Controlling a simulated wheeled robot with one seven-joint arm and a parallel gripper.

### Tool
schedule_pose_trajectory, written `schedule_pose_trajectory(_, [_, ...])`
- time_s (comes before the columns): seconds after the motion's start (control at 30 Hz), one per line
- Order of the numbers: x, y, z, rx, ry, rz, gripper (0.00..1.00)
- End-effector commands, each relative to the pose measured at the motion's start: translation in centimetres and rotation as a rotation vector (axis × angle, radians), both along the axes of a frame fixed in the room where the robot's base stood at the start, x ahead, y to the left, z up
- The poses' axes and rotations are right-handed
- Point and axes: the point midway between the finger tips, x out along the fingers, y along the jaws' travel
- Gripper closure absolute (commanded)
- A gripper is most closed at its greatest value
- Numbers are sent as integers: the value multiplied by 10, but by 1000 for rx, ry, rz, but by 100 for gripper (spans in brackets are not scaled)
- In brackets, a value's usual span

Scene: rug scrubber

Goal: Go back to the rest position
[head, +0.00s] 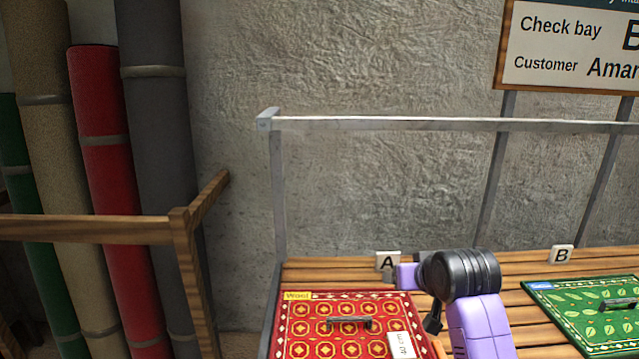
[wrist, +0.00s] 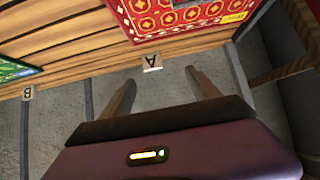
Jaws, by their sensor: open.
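My gripper (wrist: 160,78) shows in the wrist view with its two fingers well apart and nothing between them. It is over the slatted bench's edge, near the A marker (wrist: 151,62). In the head view my purple and black arm stands in front of the bench, and I cannot make out both fingers there. The red patterned rug sample (head: 345,342) lies on the bench by the A marker, left of my arm, and is apart from the gripper in the wrist view (wrist: 165,17).
A green leaf-patterned sample (head: 590,328) lies by the B marker (head: 561,254). The slatted bench (head: 330,272) has a metal frame (head: 400,124) behind it. A sign (head: 570,50) reads "Check bay B", partly cut off. Rolled rugs (head: 105,150) stand behind a wooden rail (head: 90,229) at left.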

Motion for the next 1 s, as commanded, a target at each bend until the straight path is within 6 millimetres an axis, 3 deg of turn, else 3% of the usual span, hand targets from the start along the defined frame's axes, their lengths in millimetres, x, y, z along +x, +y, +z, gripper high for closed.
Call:
schedule_pose_trajectory(0.17, [-14,6,-10,24,-211,2,29])
schedule_pose_trajectory(0.37, [-58,10,-30,46,-400,-5,29])
schedule_pose_trajectory(0.7, [-173,10,-58,58,-611,-32,29])
schedule_pose_trajectory(1.0, [-289,6,-64,46,-710,-52,29])
